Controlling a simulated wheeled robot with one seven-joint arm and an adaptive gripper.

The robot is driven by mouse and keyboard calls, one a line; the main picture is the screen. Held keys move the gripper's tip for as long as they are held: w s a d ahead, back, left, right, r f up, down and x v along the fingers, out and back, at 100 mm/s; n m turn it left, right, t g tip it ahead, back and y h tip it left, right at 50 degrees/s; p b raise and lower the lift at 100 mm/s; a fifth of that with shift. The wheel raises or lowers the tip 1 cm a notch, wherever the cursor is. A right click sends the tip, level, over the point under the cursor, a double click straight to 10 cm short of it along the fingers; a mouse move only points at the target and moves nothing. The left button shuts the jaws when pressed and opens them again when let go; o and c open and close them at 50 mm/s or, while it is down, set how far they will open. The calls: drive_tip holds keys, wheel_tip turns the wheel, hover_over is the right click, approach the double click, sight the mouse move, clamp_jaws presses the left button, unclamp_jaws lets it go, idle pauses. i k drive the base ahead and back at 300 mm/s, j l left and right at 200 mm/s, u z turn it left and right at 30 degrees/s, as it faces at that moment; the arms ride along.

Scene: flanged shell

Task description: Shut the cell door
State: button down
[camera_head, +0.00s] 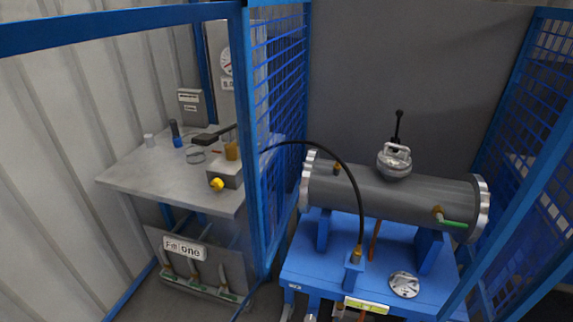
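The cell is a blue-framed enclosure with its front open towards me. Its left mesh wall (282,95) and right mesh wall (525,110) flank a grey cylindrical shell (385,195) on a blue stand (325,262). A blue top rail (120,27) runs from the front left post (251,150) out to the left and towards me. It looks like part of the cell door standing open, but its far edge and any handle are out of view. My gripper is not in view.
Left of the post, a grey bench (150,178) holds tools and a box with a yellow knob (217,184). A black hose (345,170) arches to the stand. A slanted blue bar (515,225) crosses the right foreground.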

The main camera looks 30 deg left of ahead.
sight(23, 37)
drive_tip(key=k+j, duration=0.2)
drive_tip(key=k, duration=0.25)
drive_tip(key=k+j, duration=0.2)
drive_tip(key=k, duration=0.25)
drive_tip(key=k+j, duration=0.2)
drive_tip(key=k, duration=0.3)
drive_tip(key=k+j, duration=0.1)
drive_tip(key=j, duration=0.3)
drive_tip(key=k+j, duration=0.1)
drive_tip(key=j, duration=0.3)
drive_tip(key=k+j, duration=0.15)
drive_tip(key=j, duration=0.25)
drive_tip(key=k+j+z, duration=0.1)
drive_tip(key=j, duration=0.3)
drive_tip(key=i+j, duration=0.1)
drive_tip(key=j, duration=0.55)
drive_tip(key=j+z, duration=0.1)
drive_tip(key=j, duration=0.6)
drive_tip(key=i, duration=0.05)
